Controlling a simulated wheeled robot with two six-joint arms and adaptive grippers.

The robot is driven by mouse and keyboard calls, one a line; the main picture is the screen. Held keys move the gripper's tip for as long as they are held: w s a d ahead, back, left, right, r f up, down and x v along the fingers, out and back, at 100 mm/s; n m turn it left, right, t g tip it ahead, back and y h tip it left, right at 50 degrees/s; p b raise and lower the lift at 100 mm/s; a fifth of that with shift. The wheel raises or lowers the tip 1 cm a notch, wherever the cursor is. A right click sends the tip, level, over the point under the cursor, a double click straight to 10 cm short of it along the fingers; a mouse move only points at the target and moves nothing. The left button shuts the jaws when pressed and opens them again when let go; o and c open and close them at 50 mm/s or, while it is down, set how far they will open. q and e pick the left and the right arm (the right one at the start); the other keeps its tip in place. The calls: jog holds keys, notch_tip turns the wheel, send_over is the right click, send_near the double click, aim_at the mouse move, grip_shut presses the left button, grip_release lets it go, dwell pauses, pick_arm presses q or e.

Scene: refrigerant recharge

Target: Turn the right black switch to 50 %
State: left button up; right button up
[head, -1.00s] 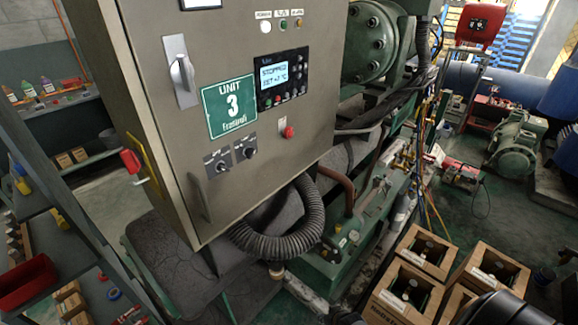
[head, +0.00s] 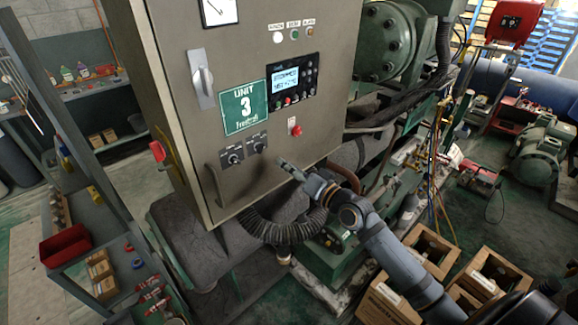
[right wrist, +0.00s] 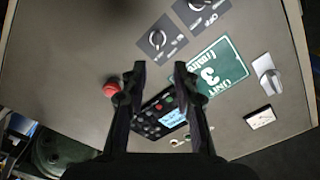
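The right black switch (head: 258,144) sits on a small dark plate on the grey cabinet door, below the green UNIT 3 sign; its exact setting is too small to read. It also shows in the right wrist view (right wrist: 157,38), where the picture is upside down. The left black switch (head: 234,158) is beside it, and shows in the right wrist view (right wrist: 195,6). My right gripper (head: 284,164) is in front of the door, below and right of the right switch. In the right wrist view its fingers (right wrist: 160,70) are apart and empty, not touching the switch. My left gripper is not in view.
A red button (head: 296,130) is right of the switches and a door handle (head: 214,190) lower left. A display panel (head: 292,82), a lever switch (head: 201,79) and a green sign (head: 243,107) are above. A corrugated hose (head: 290,230) hangs below the cabinet.

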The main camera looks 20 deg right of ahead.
aim_at(263, 150)
jog(key=b+x, duration=0.1)
jog(key=x, duration=0.2)
jog(key=b+x, duration=0.1)
jog(key=x, duration=0.2)
jog(key=b+x, duration=0.1)
jog(key=x, duration=0.2)
jog(key=shift+d+f+b, duration=0.1)
jog(key=shift+f+b, duration=0.2)
jog(key=shift+w, duration=0.35)
jog(key=c, duration=0.5)
jog(key=shift+s+r, duration=0.1)
grip_shut()
jog(key=shift+n+b, duration=2.2)
jog(key=shift+b, duration=0.15)
